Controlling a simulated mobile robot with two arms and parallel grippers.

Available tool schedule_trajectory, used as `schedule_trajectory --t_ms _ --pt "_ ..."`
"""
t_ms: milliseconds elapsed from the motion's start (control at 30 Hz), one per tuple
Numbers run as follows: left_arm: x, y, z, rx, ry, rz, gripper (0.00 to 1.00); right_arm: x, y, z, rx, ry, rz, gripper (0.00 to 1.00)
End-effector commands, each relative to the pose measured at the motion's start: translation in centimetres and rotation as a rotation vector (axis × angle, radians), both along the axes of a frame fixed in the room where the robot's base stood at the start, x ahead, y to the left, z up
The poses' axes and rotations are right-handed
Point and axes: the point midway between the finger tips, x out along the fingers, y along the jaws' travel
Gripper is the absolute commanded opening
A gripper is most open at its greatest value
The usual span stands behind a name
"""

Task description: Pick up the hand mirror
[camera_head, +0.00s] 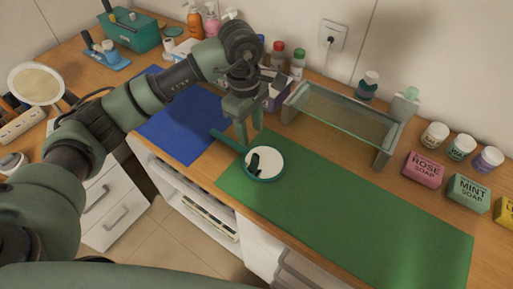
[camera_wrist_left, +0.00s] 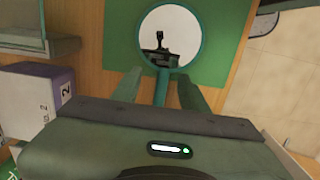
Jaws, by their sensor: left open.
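The hand mirror (camera_head: 268,168) has a round reflective disc in a dark green rim and a green handle. It lies at the left end of the green mat (camera_head: 350,215), with its handle pointing up-left toward the blue mat (camera_head: 185,125). My left gripper (camera_head: 248,138) points down over the handle, its fingers apart. In the left wrist view the mirror (camera_wrist_left: 171,35) is ahead of the gripper (camera_wrist_left: 161,95), and its handle runs between the two open fingers. I cannot tell whether a finger touches the handle. My right gripper is not in view.
A glass shelf on grey supports (camera_head: 345,116) stands behind the green mat. A purple box (camera_head: 276,93) stands close behind the left gripper. Soap boxes (camera_head: 424,170) and small jars sit at the right. A round mirror on a stand (camera_head: 37,83) is at far left. The green mat's right part is clear.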

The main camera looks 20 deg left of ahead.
Motion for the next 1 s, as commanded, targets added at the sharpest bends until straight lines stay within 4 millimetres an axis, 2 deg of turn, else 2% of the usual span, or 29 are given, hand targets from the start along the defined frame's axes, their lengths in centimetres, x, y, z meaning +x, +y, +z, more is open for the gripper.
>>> schedule_trajectory --t_ms 33,133,333,500,633,933,967,1000 --pt "0.3 1.0 0.2 0.038 -0.003 0.002 0.44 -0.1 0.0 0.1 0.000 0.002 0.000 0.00" --pt "0.4 1.8 -0.3 0.069 0.000 0.004 0.44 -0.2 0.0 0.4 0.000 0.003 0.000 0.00" --pt "0.2 1.9 -2.5 0.068 0.002 0.004 0.44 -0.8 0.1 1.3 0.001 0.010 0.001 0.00" --pt "-0.2 2.2 -4.9 0.066 0.005 0.004 0.44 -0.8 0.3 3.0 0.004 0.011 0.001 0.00" --pt "0.0 2.1 -6.7 0.064 0.000 0.004 0.44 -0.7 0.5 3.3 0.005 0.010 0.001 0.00" --pt "0.0 2.1 -7.4 0.064 -0.002 0.003 0.44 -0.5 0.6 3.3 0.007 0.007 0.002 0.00" --pt "0.0 2.1 -7.4 0.064 -0.002 0.003 0.38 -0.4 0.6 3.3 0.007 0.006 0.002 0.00" --pt "0.0 2.1 -7.4 0.063 -0.002 0.003 0.27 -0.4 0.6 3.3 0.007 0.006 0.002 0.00"
